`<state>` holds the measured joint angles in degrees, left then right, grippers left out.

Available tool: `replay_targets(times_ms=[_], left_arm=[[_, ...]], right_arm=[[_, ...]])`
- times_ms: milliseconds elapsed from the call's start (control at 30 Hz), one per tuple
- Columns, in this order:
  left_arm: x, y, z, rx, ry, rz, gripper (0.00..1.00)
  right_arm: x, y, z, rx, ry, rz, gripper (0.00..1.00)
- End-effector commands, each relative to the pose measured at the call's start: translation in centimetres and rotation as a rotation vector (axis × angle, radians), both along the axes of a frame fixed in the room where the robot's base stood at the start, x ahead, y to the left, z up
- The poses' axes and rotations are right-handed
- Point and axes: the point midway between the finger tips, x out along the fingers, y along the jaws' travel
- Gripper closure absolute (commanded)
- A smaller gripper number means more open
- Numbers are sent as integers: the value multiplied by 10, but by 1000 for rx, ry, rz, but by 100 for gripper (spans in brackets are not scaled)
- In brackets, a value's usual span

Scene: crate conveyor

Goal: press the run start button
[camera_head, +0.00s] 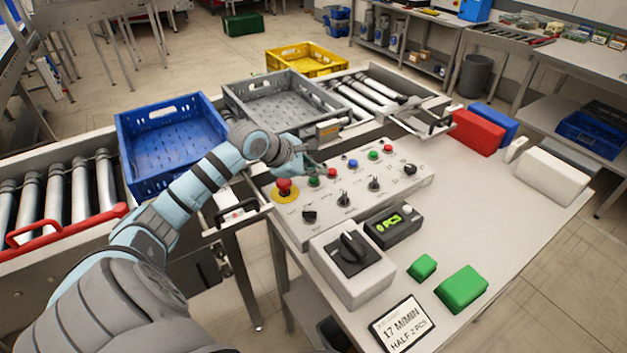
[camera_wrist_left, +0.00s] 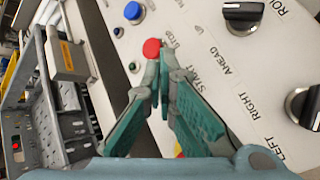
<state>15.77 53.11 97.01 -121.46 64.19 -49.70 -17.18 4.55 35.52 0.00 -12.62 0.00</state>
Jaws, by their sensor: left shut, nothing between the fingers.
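The grey control panel (camera_head: 352,190) stands on the table with a row of buttons along its far side. A green button (camera_head: 314,182) sits at the left of that row, beside a red button (camera_head: 332,172). My left gripper (camera_head: 308,168) is shut and empty, just above the green button. In the left wrist view the gripper's fingertips (camera_wrist_left: 163,82) lie between the red button (camera_wrist_left: 152,48), labelled STOP, and the START label (camera_wrist_left: 200,84). The fingers hide the start button there. I cannot tell whether they touch it. My right gripper is not in view.
A red emergency stop (camera_head: 284,187) on a yellow ring is left of the green button. Knobs line the panel's near side, including one (camera_head: 344,199). Blue (camera_head: 160,185) and grey (camera_head: 235,108) crates stand on the conveyor behind.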

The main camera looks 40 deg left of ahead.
Motion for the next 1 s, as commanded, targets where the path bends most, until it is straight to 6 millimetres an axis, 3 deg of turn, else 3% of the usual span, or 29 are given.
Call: replay_targets(times_ms=[1000], left_arm=[[0,0,-7,0,0,0,100]], right_arm=[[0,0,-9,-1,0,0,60]])
